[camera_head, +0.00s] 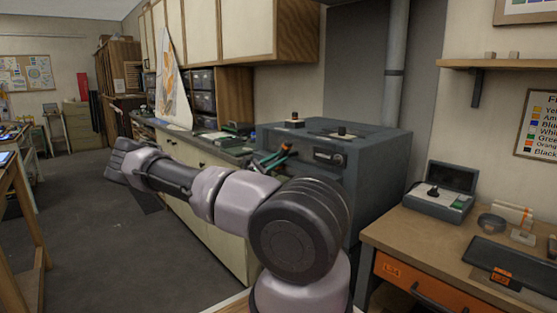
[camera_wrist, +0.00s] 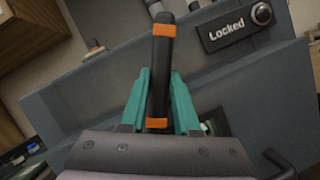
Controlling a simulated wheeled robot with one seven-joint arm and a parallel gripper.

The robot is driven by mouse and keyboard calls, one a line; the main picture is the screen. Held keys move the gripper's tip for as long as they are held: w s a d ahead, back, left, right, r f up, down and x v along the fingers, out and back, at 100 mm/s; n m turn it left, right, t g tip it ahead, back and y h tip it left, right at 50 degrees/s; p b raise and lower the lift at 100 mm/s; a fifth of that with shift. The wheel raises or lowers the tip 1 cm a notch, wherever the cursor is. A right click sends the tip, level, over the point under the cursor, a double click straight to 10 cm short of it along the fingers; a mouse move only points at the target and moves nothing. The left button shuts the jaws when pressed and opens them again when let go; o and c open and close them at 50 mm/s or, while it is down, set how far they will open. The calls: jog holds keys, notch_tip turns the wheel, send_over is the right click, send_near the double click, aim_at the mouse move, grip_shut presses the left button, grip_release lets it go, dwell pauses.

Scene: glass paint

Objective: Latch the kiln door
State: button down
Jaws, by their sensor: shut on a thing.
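The grey kiln (camera_head: 375,150) stands past my arm in the head view. Its grey face (camera_wrist: 60,95) fills much of the wrist view. A black handle with orange bands (camera_wrist: 161,55) stands out from the kiln face. My gripper (camera_wrist: 161,85) has its teal fingers on both sides of this handle and is shut on it. In the head view my gripper (camera_head: 273,159) is small and partly hidden by the arm. A dark plate reading "Locked" (camera_wrist: 227,29) with a round knob (camera_wrist: 262,14) is right of the handle. The door edges and latch catch cannot be made out.
A flue pipe (camera_head: 396,60) rises behind the kiln. The floor at left (camera_head: 90,220) is open.

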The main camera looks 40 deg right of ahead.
jog(key=n+t, duration=0.2)
jog(key=n, duration=0.2)
jog(key=n+t, duration=0.2)
jog(key=n, duration=0.2)
jog(key=shift+s+f+h, duration=0.15)
jog(key=shift+h, duration=0.25)
jog(key=shift+n+t, duration=0.3)
jog(key=shift+n, duration=0.1)
jog(key=c, duration=0.6)
grip_release()
jog(key=shift+c, duration=0.2)
jog(key=shift+a, duration=0.1)
jog(key=w+v, duration=0.1)
jog(key=v, duration=0.9)
jog(key=shift+s+a, duration=0.3)
jog(key=shift+s, duration=0.25)
jog(key=shift+f, duration=0.15)
